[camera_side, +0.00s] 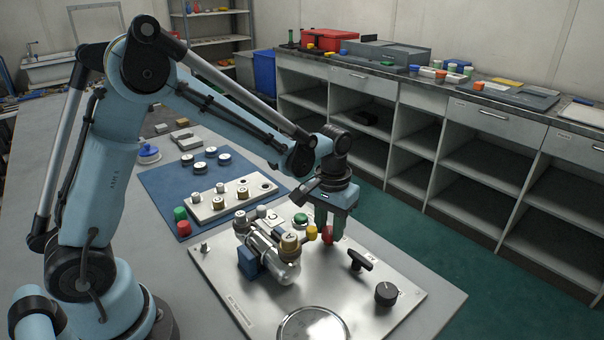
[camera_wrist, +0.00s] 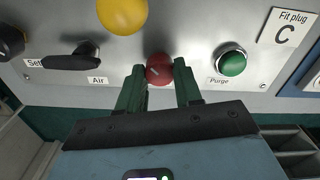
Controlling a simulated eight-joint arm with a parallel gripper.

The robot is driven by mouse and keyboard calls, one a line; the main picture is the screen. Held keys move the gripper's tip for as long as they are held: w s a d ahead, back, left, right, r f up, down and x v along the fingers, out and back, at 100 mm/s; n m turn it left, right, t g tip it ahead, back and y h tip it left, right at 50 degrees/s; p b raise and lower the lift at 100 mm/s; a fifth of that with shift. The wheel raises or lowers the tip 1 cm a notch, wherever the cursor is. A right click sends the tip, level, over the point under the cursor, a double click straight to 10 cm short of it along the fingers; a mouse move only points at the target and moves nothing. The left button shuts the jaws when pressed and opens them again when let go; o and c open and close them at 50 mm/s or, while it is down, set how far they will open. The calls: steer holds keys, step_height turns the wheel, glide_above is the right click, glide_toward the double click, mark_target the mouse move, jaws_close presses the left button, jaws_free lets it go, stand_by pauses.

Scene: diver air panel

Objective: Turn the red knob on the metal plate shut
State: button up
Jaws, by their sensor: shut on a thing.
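The red knob (camera_wrist: 159,69) sits on the metal plate (camera_side: 225,262), between a black lever handle marked "Air" and a green button marked "Purge" in the wrist view. My gripper (camera_wrist: 160,85) has its two dark green fingers on either side of the red knob, shut on it. In the side view the red knob (camera_side: 327,235) shows at the fingertips of my gripper (camera_side: 331,228), which points down. The fingers hide part of the knob there. A white line mark on the knob's face shows tilted in the wrist view.
A yellow knob (camera_side: 311,233) and a metal cylinder (camera_side: 275,257) stand close left of the gripper. The green button (camera_wrist: 232,63) and black lever (camera_wrist: 80,53) flank the red knob. A black dial (camera_side: 386,293) is at the plate's right. A blue mat (camera_side: 160,183) lies behind.

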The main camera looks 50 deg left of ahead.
mark_target(329, 230)
steer(key=m, duration=0.4)
steer(key=shift+m, duration=0.3)
steer(key=m, duration=0.4)
steer(key=shift+m, duration=0.3)
steer(key=o, duration=1)
steer(key=shift+o, duration=0.2)
steer(key=shift+r, duration=0.15)
step_height(329, 230, up, 12)
